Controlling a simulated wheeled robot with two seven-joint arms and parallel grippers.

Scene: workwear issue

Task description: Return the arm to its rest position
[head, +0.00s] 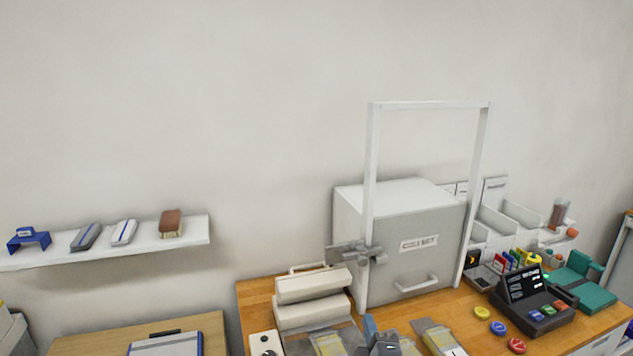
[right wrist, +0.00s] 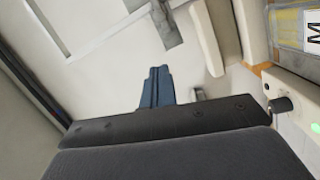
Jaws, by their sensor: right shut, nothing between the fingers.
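My right gripper (head: 377,338) shows at the bottom edge of the head view, in front of the wooden counter, with most of its arm out of the picture. In the right wrist view its blue-grey fingers (right wrist: 157,87) are together, with nothing between them. Clear bags with yellowish contents lie on either side of it in the head view. My left gripper is not in view.
A grey cabinet (head: 424,240) with a white upright frame (head: 373,150) stands behind the gripper. A cream box-like device (head: 312,291) is left of it. A black terminal (head: 537,306) and coloured buttons are right. A wall shelf (head: 190,233) holds small items.

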